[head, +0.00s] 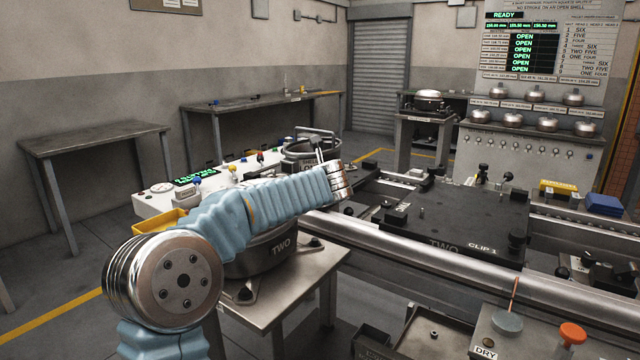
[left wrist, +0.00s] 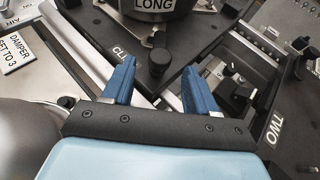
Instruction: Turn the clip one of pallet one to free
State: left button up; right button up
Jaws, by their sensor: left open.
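In the left wrist view my left gripper (left wrist: 157,78) is open, its two blue fingers apart and empty. A black clip with a round knob (left wrist: 159,62) shows ahead, between the fingertips in the picture; I see no contact. It stands on a dark pallet plate (left wrist: 105,25) whose label, starting "CL", is partly hidden by the left finger. A round body marked LONG (left wrist: 155,8) is just behind the clip. This pallet's number is not readable. In the head view my left forearm reaches toward the pallet line, and its fingers are hidden. My right gripper is not in view.
A pallet marked TWO and CLIP 1 (head: 455,215) lies on the rails (head: 440,275); a TWO label also shows in the left wrist view (left wrist: 277,128). A DAMPER plate (left wrist: 20,48) is at left.

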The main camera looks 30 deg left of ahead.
pick_arm(q)
jog(key=x, duration=0.5)
jog(key=shift+p, duration=0.3)
jog(key=shift+c, duration=0.2)
jog(key=shift+r, duration=0.1)
grip_shut()
